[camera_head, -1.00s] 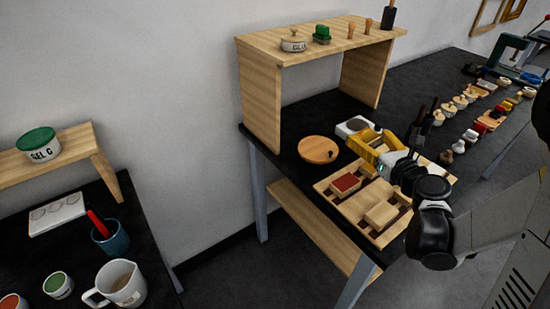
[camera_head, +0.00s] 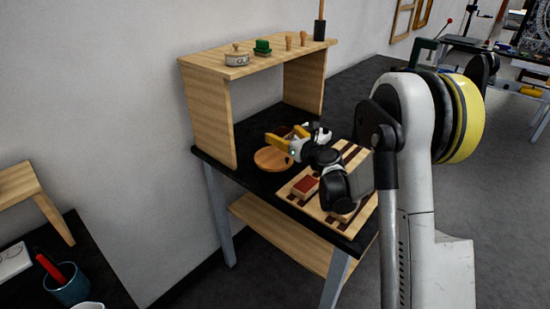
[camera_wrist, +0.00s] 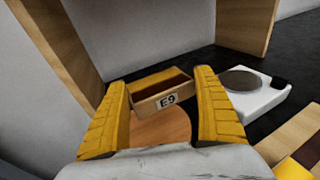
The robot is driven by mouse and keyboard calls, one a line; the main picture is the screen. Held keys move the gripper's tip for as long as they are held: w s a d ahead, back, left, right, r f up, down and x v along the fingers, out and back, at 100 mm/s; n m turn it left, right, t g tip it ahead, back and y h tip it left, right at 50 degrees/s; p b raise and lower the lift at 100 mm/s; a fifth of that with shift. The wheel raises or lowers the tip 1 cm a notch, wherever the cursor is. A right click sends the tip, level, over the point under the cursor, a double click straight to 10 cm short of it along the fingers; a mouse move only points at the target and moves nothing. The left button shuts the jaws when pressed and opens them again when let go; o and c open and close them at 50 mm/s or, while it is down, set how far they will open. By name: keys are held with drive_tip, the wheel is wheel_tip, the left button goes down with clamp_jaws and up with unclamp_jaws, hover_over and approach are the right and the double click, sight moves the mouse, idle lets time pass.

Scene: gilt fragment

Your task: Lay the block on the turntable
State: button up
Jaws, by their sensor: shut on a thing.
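The block (camera_wrist: 160,92), wooden with a dark red-brown top and an E9 label on its side, sits between the yellow fingers of my gripper (camera_wrist: 165,100) in the wrist view. My gripper is shut on it. In the head view my gripper (camera_head: 289,138) is over the back of the turntable (camera_head: 268,160), and the block is mostly hidden. I cannot tell whether the block touches the disc.
A wooden shelf (camera_head: 207,117) stands on the black table behind the turntable. A white device with a grey disc (camera_wrist: 253,92) is to the right in the wrist view. A slatted wooden tray (camera_head: 351,156) holds a red-topped block (camera_head: 305,187) at the front right.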

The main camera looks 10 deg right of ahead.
sight(276, 158)
drive_tip(key=a+f, duration=0.1)
drive_tip(key=s+a+f, duration=0.1)
drive_tip(key=a, duration=0.1)
drive_tip(key=shift+b, duration=0.4)
wheel_tip(276, 158, down, 4)
drive_tip(key=shift+f+b, duration=0.1)
drive_tip(key=shift+b, duration=1.15)
drive_tip(key=shift+r, duration=0.2)
drive_tip(key=shift+f, duration=0.15)
drive_tip(key=o, duration=1.1)
drive_tip(key=shift+o, duration=0.2)
